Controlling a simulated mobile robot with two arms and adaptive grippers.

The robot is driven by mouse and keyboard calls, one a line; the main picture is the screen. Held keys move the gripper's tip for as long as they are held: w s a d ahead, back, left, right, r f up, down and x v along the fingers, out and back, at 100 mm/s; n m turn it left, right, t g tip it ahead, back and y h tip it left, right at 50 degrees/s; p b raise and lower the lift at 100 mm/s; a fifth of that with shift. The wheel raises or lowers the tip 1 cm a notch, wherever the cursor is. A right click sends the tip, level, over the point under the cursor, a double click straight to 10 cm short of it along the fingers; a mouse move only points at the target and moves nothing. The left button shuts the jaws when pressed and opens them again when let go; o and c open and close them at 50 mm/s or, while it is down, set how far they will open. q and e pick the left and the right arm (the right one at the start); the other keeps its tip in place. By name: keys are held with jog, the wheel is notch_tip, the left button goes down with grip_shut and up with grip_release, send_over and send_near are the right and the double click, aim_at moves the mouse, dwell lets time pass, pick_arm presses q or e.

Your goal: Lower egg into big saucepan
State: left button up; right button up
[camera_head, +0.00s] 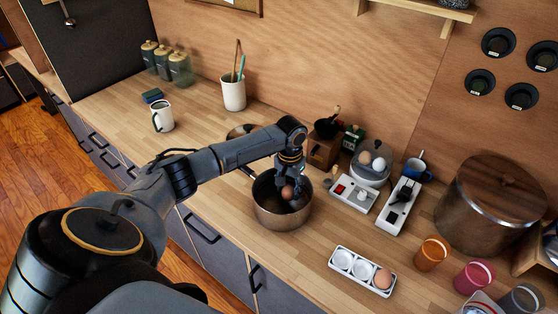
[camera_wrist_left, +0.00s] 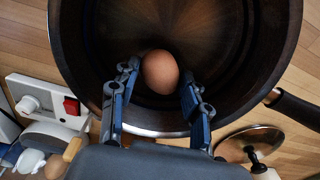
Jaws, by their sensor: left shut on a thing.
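A brown egg (camera_head: 287,192) is between the fingers of my left gripper (camera_head: 287,184), which is shut on it. The egg also shows in the left wrist view (camera_wrist_left: 160,72), between the two blue-grey fingers (camera_wrist_left: 158,88). The big saucepan (camera_head: 282,216) is a steel pot on the wooden counter, with its dark handle toward the upper left. The egg and fingertips are at the pan's opening, over its dark inside (camera_wrist_left: 240,60). Whether the egg touches the pan's bottom is not clear. My right gripper is not in view.
A white egg tray (camera_head: 345,279) with one brown egg (camera_head: 382,279) lies in front on the right.

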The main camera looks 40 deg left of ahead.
pick_arm(q)
jog(key=shift+f+b, duration=0.4)
jog(key=shift+f, duration=0.6)
dwell(0.4)
jog(key=o, duration=0.9)
jog(key=shift+r, duration=0.1)
notch_tip(320, 180, up, 12)
jog(key=shift+f, duration=0.1)
